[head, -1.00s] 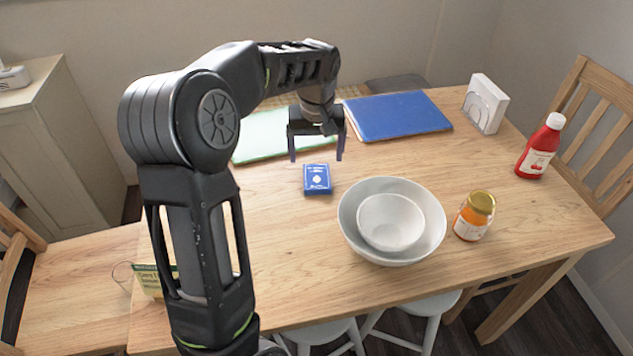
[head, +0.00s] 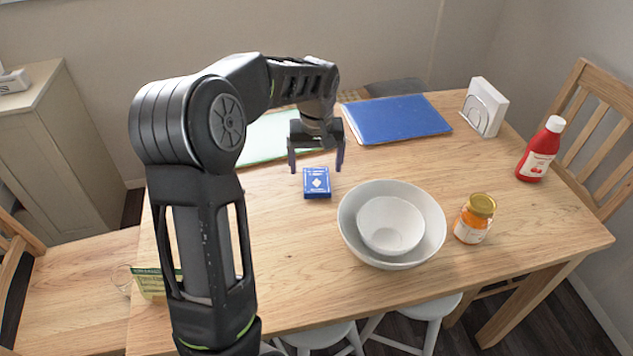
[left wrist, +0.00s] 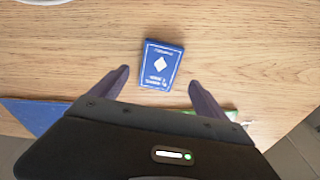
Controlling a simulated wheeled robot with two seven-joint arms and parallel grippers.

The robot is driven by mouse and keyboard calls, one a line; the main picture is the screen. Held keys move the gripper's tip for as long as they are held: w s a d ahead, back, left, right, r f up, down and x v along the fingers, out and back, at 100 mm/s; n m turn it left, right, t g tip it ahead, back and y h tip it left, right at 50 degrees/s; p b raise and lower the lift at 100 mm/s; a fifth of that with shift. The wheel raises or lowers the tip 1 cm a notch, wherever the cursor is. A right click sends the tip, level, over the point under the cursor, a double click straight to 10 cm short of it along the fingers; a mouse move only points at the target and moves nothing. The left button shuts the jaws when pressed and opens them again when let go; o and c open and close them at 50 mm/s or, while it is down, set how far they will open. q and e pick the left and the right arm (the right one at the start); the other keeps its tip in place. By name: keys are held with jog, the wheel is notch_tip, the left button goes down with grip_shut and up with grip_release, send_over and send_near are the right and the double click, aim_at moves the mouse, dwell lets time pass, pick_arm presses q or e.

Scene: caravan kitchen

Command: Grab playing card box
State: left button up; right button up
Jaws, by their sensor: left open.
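The playing card box (head: 317,183) is small and blue with a white diamond on its top face. It lies flat on the wooden table, left of the bowls. My left gripper (head: 316,170) is open and empty, pointing down with its fingers above and a little behind the box. In the left wrist view the box (left wrist: 160,65) lies between and just beyond the two fingertips of the left gripper (left wrist: 157,78), with nothing touching it. My right gripper is not in view.
A large white bowl (head: 433,238) holds a smaller white bowl (head: 390,224). A jar (head: 475,218) and a red bottle (head: 540,150) stand to the right. A blue folder (head: 397,118) and a green one (head: 270,137) lie behind. A napkin holder (head: 484,108) stands at the back right.

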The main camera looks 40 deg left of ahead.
aim_at(317, 179)
pick_arm(q)
jog(key=f, duration=0.5)
jog(key=shift+w+a, duration=0.15)
jog(key=shift+w, duration=0.2)
jog(key=c, duration=1.5)
